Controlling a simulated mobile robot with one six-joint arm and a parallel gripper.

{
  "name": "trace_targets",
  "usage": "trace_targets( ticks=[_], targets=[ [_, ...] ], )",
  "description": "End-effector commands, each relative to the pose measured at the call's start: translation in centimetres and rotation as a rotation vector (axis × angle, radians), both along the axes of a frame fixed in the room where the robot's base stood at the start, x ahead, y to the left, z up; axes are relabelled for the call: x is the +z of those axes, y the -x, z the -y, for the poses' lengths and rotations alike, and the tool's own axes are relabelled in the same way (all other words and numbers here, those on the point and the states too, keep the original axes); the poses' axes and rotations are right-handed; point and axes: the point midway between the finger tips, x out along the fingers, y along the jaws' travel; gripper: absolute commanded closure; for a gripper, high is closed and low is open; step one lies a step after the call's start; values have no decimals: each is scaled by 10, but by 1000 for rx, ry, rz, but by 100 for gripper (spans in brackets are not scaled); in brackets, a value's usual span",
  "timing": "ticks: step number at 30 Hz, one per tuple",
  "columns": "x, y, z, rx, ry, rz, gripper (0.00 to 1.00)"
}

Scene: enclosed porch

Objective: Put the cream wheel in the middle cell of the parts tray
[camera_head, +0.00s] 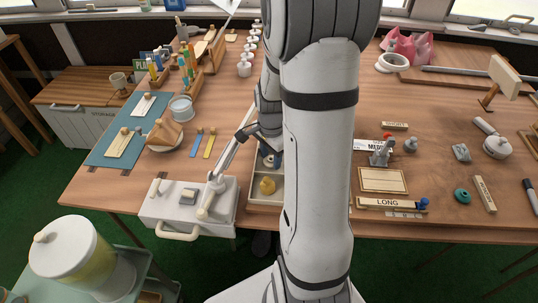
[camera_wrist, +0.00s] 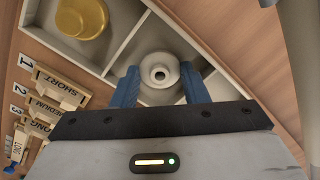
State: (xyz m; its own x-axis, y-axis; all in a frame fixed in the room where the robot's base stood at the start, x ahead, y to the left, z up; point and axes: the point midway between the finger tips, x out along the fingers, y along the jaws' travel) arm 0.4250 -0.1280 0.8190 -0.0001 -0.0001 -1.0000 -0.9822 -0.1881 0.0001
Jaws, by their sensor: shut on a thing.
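The cream wheel (camera_wrist: 160,72), round with a dark centre hole, is between the two blue fingers of my gripper (camera_wrist: 158,88) in the wrist view. My gripper is shut on it. The parts tray (camera_wrist: 128,47) is beneath, with pale dividers. The wheel is over or in the cell beside the one holding a yellow round part (camera_wrist: 80,18); I cannot tell whether it touches the floor. In the head view my gripper (camera_head: 271,160) is at the tray (camera_head: 268,203), partly hidden by my arm, and the yellow part (camera_head: 267,186) sits in the tray's near cell.
Wooden label blocks (camera_wrist: 55,88) lie beside the tray. A LONG block (camera_head: 391,204) and a wooden board (camera_head: 383,180) are to the right.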

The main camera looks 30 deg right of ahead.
Motion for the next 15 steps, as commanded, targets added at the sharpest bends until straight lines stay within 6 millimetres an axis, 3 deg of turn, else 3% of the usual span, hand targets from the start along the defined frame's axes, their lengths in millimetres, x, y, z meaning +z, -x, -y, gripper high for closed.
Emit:
trace_targets(
  ticks=[4,5,13,15],
  targets=[
    [-3,0,0,0,0,0,81],
    [-3,0,0,0,0,0,58],
    [-2,0,0,1,0,0,36],
    [-2,0,0,1,0,0,34]
  ],
)
